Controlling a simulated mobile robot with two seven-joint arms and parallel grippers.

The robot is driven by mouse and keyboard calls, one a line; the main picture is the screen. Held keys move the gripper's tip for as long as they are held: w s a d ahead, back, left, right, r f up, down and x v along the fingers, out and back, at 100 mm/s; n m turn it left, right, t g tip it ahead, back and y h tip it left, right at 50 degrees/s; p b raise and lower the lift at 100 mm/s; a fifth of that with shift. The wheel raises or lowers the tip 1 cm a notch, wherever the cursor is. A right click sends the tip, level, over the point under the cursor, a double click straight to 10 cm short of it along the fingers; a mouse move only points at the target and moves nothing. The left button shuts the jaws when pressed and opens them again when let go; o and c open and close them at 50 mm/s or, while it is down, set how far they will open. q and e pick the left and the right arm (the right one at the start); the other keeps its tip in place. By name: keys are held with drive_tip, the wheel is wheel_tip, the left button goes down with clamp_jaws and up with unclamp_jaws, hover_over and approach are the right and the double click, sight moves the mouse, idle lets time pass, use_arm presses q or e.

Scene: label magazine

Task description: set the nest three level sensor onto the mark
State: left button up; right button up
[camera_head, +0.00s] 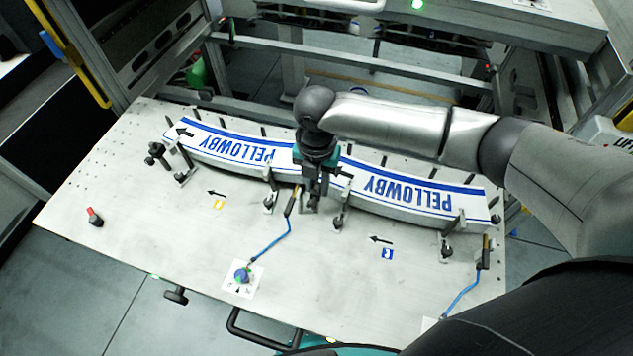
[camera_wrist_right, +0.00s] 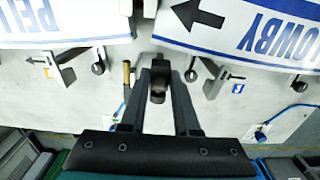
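A level sensor with a blue cable (camera_head: 482,254) stands at the right end of the plate; I cannot tell for sure whether it is nest three's. Its cable runs down to a white card at the front edge, mostly hidden by my arm. A second sensor (camera_head: 290,202) stands mid-plate, its cable running to a knob (camera_head: 242,274) on a white card. It also shows in the right wrist view (camera_wrist_right: 126,74). My right gripper (camera_head: 312,207) is low over the plate, right of that second sensor. A dark piece (camera_wrist_right: 158,88) shows between its fingers; whether gripped is unclear. My left gripper is out of view.
Two curved white PELLOWBY label stacks (camera_head: 215,148) (camera_head: 415,196) lie along the back. Brackets with black knobs (camera_head: 338,222) (camera_head: 446,248) line their front. A blue badge (camera_head: 387,254) and a red-topped peg (camera_head: 95,216) are on the plate. The front left is mostly clear.

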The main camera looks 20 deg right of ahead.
clamp_jaws()
idle(1.0)
